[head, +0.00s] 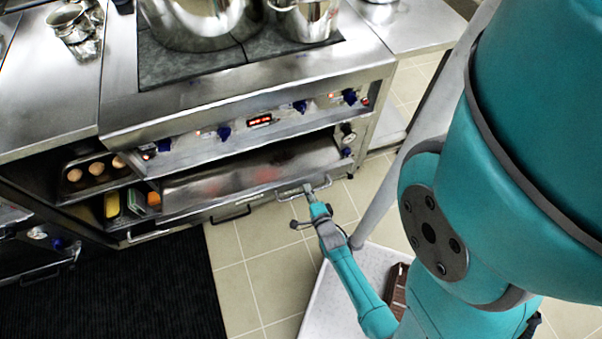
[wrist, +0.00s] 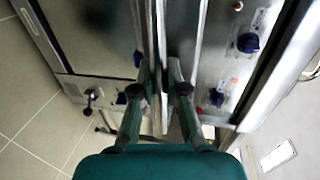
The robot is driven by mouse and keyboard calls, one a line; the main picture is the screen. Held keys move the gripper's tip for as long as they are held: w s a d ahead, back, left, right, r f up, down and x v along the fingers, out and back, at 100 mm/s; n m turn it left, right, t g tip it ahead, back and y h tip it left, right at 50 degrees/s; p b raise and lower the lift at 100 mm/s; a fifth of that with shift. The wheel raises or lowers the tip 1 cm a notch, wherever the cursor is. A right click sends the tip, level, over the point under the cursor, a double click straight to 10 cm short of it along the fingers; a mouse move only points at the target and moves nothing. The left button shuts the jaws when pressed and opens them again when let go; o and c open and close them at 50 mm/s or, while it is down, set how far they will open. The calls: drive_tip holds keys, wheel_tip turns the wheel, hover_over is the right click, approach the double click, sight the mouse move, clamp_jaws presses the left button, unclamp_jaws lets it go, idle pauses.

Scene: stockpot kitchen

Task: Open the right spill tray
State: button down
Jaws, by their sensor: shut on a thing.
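The stove front holds a wide, shallow metal tray or panel (head: 250,178) below the knob panel; I cannot tell for sure which part is the right spill tray. A bar handle (head: 290,198) sits on the front edge at its right end. My gripper (head: 309,189) is at this handle, with its fingers closed on it. In the wrist view my gripper (wrist: 160,78) has a finger on each side of a thin metal bar (wrist: 158,35). The fingertips hide part of the bar.
A second, dark handle (head: 231,214) is lower left. Pots (head: 305,18) stand on the cooktop above a row of blue knobs (head: 300,106). An open shelf at left holds eggs (head: 97,168) and small containers (head: 112,204). Tiled floor (head: 250,285) and a black mat (head: 110,290) lie in front.

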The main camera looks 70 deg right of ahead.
drive_tip(key=f+v, duration=0.1)
drive_tip(key=v, duration=0.5)
drive_tip(key=shift+f, duration=0.15)
drive_tip(key=shift+s, duration=0.1)
drive_tip(key=c, duration=1.2)
unclamp_jaws()
drive_tip(key=shift+a, duration=0.1)
